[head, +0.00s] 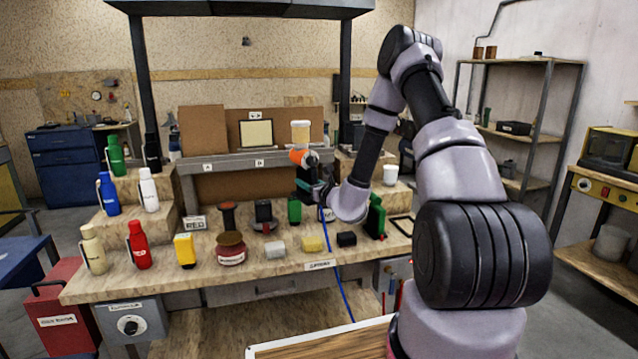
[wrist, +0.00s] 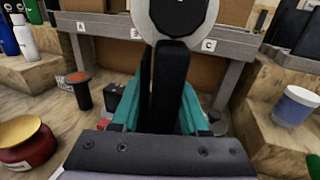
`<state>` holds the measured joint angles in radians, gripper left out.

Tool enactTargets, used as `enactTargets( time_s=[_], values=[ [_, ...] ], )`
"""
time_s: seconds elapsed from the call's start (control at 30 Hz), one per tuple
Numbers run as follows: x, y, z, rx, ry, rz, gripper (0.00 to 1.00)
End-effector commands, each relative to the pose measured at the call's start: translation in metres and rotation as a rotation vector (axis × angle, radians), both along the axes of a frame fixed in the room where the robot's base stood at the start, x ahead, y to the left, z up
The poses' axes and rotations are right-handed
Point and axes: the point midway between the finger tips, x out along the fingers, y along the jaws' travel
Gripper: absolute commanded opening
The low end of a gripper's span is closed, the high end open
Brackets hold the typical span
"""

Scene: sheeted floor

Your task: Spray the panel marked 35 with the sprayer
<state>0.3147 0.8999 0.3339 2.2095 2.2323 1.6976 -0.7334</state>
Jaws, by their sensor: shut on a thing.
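My gripper (head: 310,183) is shut on the sprayer (head: 301,157), which has an orange end and a dark body. In the wrist view the gripper's teal fingers (wrist: 162,110) close around the sprayer's black handle, with its round grey and black end (wrist: 180,14) above. A blue line hangs down near the gripper in the head view. A cream panel (head: 256,134) on a brown board (head: 283,122) stands on the raised shelf behind the sprayer. A small label above the panel is too small to read, so I cannot tell which panel is marked 35.
The raised shelf (head: 228,160) bears tags A, B and C. A jar (head: 231,249), a yellow block (head: 313,244) and other items crowd the bench.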

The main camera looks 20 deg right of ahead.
Motion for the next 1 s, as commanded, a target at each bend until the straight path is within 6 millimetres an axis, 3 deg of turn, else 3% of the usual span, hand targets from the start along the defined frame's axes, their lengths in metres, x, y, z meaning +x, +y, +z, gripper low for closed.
enactTargets(
  time_s=[0.4, 0.6, 0.8, 1.0],
  values=[
    [-0.001, 0.096, 0.001, 0.003, -0.003, 0.006, 0.24],
    [0.000, 0.132, 0.002, 0.002, -0.004, 0.003, 0.24],
    [0.000, 0.152, 0.002, 0.003, -0.003, 0.002, 0.24],
    [0.000, 0.156, 0.002, 0.002, -0.004, 0.000, 0.24]
  ],
)
